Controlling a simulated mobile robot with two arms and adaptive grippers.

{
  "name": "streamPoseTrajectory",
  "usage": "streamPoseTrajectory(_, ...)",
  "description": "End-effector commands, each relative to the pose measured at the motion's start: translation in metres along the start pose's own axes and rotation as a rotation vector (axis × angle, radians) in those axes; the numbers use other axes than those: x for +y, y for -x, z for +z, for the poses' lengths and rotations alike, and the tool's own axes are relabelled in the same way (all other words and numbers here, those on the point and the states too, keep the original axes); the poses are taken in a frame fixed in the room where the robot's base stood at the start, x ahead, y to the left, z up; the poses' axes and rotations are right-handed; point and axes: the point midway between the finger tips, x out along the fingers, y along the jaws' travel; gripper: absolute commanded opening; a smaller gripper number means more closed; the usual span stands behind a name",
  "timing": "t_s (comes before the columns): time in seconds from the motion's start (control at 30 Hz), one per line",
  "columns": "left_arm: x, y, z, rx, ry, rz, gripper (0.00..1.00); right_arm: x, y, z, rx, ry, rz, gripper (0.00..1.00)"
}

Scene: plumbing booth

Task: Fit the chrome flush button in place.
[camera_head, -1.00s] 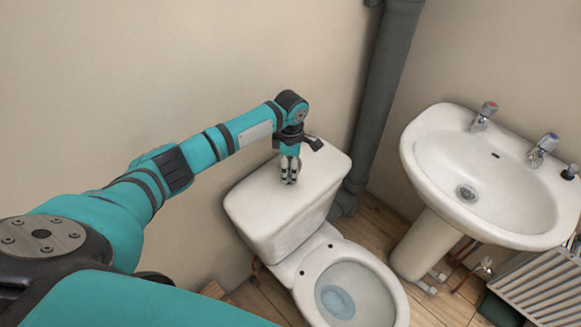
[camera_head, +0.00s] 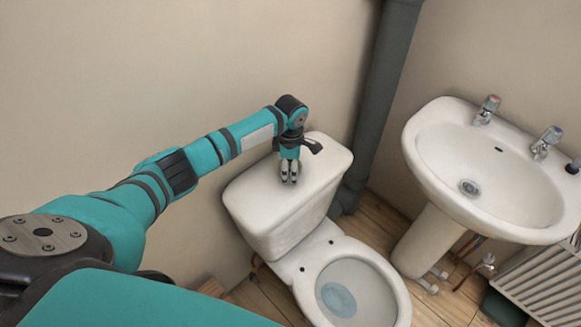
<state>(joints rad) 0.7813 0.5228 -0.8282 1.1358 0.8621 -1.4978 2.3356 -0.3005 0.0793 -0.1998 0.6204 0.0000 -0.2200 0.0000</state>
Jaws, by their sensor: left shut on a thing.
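My left gripper (camera_head: 290,178) points down at the top of the white cistern (camera_head: 257,209) behind the toilet bowl. Its fingers are close together, shut on the chrome flush button. The button itself is too small and too hidden by the fingers to make out. The fingertips are at or just above the middle of the cistern lid; I cannot tell whether the button touches the lid. My right gripper is not in view.
The toilet bowl (camera_head: 358,290) stands open in front of the cistern. A grey pipe (camera_head: 381,95) runs up the wall just right of the cistern. A white basin (camera_head: 490,175) with two taps is at the right, above a radiator (camera_head: 540,285).

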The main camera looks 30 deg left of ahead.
Motion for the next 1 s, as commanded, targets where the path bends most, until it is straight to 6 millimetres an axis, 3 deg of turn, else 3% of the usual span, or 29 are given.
streamPoseTrajectory(0.03,-0.006,-0.011,-0.002,0.009,-0.002,-0.012,0.23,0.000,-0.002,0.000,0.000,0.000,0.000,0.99)
streamPoseTrajectory(0.53,-0.006,-0.019,-0.001,0.008,-0.003,-0.012,0.24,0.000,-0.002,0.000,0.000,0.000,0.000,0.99)
streamPoseTrajectory(0.57,-0.006,-0.020,-0.001,0.008,-0.003,-0.013,0.18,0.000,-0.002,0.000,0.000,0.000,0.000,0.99)
streamPoseTrajectory(0.63,-0.007,-0.022,-0.001,0.008,-0.003,-0.013,0.18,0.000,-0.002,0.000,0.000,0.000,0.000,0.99)
streamPoseTrajectory(0.67,-0.007,-0.022,-0.001,0.008,-0.003,-0.014,0.11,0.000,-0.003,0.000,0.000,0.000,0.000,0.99)
streamPoseTrajectory(0.83,-0.007,-0.026,0.000,0.007,-0.005,-0.015,0.09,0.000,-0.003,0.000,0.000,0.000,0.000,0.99)
streamPoseTrajectory(0.9,-0.007,-0.027,0.000,0.006,-0.005,-0.015,0.00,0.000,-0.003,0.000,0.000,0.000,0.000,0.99)
streamPoseTrajectory(1.0,-0.007,-0.027,0.000,0.006,-0.005,-0.015,0.00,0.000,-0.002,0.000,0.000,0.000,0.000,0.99)
